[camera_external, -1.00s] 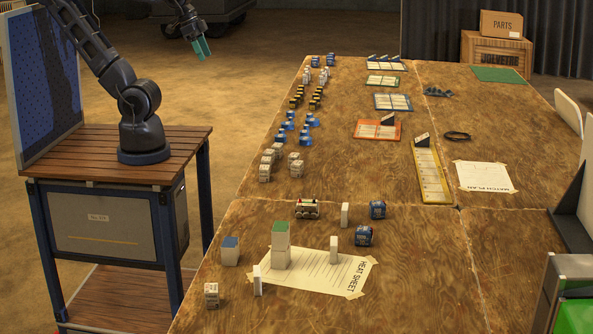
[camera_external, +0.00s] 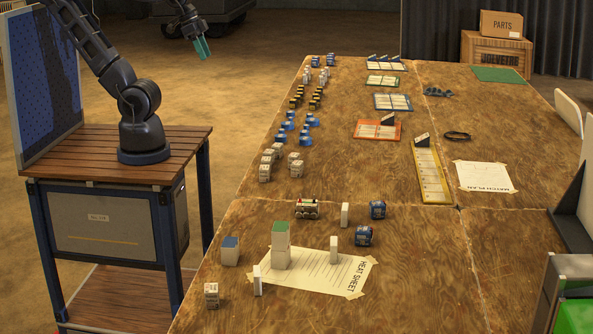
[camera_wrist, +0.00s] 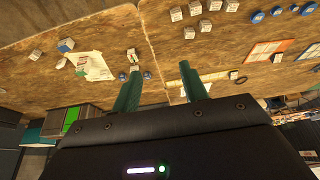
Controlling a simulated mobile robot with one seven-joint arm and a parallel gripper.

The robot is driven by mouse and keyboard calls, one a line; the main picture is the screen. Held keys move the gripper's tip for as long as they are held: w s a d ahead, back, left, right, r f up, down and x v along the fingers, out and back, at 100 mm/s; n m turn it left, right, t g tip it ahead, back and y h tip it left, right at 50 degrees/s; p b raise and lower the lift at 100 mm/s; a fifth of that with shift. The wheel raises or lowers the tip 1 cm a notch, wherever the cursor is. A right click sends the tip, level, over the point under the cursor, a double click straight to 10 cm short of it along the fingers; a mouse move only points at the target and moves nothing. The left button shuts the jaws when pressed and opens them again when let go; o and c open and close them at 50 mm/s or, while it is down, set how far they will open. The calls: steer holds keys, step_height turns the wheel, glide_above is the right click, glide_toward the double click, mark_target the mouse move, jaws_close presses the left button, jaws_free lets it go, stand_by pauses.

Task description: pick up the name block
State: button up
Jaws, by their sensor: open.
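My gripper (camera_external: 202,48) is open and empty, high at the upper left, above the floor and well away from the blocks. In the wrist view its two teal fingers (camera_wrist: 159,74) are apart with nothing between them. I cannot tell which block is the name block. Three plain white upright blocks stand on the near table: one at the back (camera_external: 344,214), one on the heat sheet's right part (camera_external: 334,249), and one at its left edge (camera_external: 257,280). A white cube with dark markings (camera_external: 211,295) sits at the near left. Lettering is too small to read.
A green-topped stack (camera_external: 281,250) stands on the heat sheet (camera_external: 345,277), with a blue-topped block (camera_external: 230,250) to its left. Rows of small pieces (camera_external: 290,120) line the table's left side.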

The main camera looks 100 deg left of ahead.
steer(key=w+d+n+g+h, duration=0.2)
steer(key=w+d+n, duration=0.2)
steer(key=w, duration=1.1)
steer(key=n+g+h, duration=0.2)
steer(key=n+g, duration=0.1)
steer(key=n, duration=1)
glide_above(345, 206)
steer(key=a, duration=0.4)
step_height(345, 206, down, 33)
steer(key=x, duration=1.1)
steer(key=shift+w+d, duration=0.1)
steer(key=shift+w, duration=0.2)
steer(key=shift+n, duration=0.3)
jaws_close()
